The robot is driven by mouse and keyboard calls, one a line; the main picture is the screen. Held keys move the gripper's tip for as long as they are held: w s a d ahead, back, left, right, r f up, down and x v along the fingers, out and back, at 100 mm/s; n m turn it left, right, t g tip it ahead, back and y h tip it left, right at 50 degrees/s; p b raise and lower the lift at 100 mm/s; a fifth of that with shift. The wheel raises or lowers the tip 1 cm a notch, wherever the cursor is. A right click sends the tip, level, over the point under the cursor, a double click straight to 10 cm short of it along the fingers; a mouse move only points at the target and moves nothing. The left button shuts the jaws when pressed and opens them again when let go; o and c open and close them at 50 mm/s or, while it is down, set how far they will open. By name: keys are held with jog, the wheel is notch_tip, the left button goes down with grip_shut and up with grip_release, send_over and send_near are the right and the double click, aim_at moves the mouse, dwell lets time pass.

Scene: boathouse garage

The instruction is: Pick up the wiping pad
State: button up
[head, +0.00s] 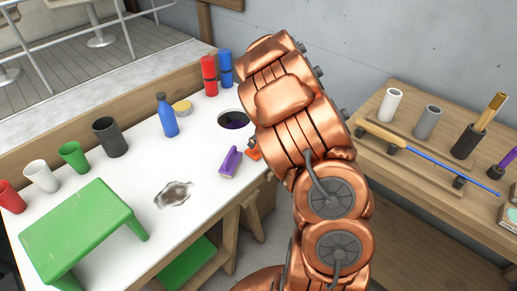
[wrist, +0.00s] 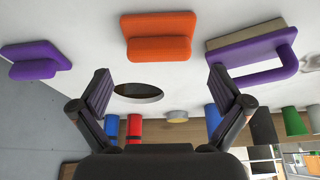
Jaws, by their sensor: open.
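The likely wiping pad (head: 230,162) is a purple-handled block lying on the white table. In the wrist view its looped purple handle and beige base (wrist: 258,33) show at the upper right. My gripper (wrist: 158,82) is open and empty. An orange block with a raised grip (wrist: 158,37) lies straight ahead between the fingers, apart from them; part of it shows in the head view (head: 253,150). A similar purple block (wrist: 36,60) is at the left of the wrist view. In the head view my arm hides my gripper.
A wooden bench (head: 400,160) with tools stands right of my arm.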

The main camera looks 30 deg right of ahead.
aim_at(258, 147)
jog(key=shift+x, duration=2.35)
jog(key=c, duration=1)
